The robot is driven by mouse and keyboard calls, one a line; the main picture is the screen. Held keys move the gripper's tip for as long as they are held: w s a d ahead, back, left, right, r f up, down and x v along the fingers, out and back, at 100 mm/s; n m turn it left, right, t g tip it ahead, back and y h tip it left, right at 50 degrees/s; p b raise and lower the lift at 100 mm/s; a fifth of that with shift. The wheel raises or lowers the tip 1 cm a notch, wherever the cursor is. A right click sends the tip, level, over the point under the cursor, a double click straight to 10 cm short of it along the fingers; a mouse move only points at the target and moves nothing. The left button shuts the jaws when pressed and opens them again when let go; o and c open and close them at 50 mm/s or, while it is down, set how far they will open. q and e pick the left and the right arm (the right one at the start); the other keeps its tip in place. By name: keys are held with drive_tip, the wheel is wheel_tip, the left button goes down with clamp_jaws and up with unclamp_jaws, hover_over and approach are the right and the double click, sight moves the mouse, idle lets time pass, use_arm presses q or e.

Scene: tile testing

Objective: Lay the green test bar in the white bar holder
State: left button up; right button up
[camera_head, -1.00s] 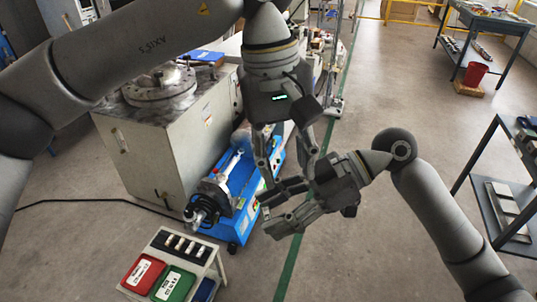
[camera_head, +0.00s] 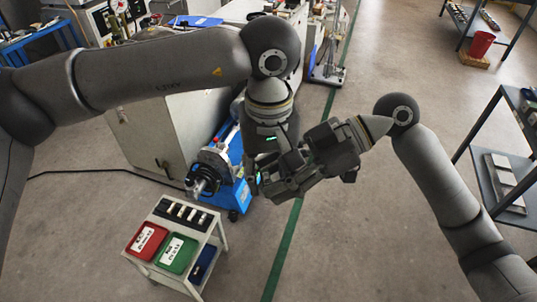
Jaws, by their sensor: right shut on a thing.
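My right gripper (camera_head: 268,184) reaches in from the right and is shut, pointing left across the middle. A small green patch (camera_head: 258,172) shows at its fingers, apparently part of the green test bar; the rest of the held thing is hidden. My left gripper (camera_head: 263,165) points down, just behind and above the right one. The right gripper covers its fingertips, so I cannot tell whether they are open. The grippers overlap in the picture; contact between them cannot be made out. I cannot clearly pick out the white bar holder.
A small cart (camera_head: 212,262) at lower left carries a black rack (camera_head: 183,213) with several pale pieces, a red bin (camera_head: 146,241), a green bin (camera_head: 176,254) and a blue bin (camera_head: 204,262). A blue machine (camera_head: 233,192) stands behind.

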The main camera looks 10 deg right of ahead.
use_arm(q)
drive_tip(key=shift+f, duration=0.3)
clamp_jaws()
use_arm(e)
drive_tip(key=o, duration=0.9)
drive_tip(key=shift+o, duration=0.2)
